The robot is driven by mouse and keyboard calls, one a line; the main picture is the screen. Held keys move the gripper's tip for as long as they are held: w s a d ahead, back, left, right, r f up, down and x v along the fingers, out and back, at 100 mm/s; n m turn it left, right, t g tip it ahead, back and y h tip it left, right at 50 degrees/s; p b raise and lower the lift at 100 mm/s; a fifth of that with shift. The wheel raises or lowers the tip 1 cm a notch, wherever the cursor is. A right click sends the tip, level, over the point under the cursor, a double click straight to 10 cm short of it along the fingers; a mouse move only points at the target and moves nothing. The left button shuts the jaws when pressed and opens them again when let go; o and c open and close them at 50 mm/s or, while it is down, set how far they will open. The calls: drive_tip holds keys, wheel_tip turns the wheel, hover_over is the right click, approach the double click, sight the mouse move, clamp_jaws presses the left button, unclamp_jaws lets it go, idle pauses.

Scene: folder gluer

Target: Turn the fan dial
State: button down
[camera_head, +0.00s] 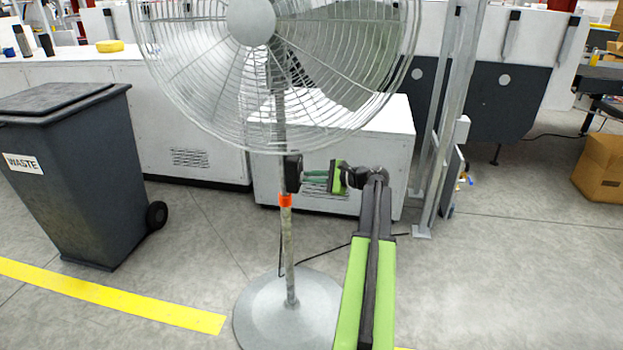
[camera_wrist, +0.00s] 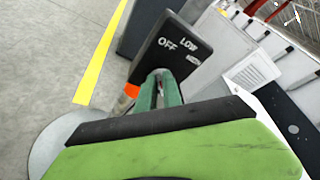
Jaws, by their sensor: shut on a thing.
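A large standing fan (camera_head: 213,72) with a wire cage stands in front of white machine cabinets in the head view. A black control box (camera_head: 292,173) sits on its pole above an orange band. In the wrist view the box face (camera_wrist: 150,52) shows white marks "OFF" and "LOW", with a third mark partly hidden. My gripper (camera_head: 306,175) reaches the box from the right, with its green fingers against the box face. In the wrist view the fingers (camera_wrist: 160,88) are close together at the face, shut on the fan dial. The dial itself is hidden between and behind the fingers.
The fan's round base (camera_head: 287,318) rests on the grey floor, with a black cable behind it. A dark waste bin (camera_head: 66,172) stands left, near a yellow floor line (camera_head: 110,296). A metal post (camera_head: 447,130) stands right.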

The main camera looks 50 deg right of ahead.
drive_tip(key=c, duration=1.5)
unclamp_jaws()
drive_tip(key=p+v, duration=0.4)
drive_tip(key=v, duration=1.3)
drive_tip(key=shift+s+d+p, duration=0.15)
drive_tip(key=shift+s+p, duration=0.1)
drive_tip(key=shift+p, duration=0.1)
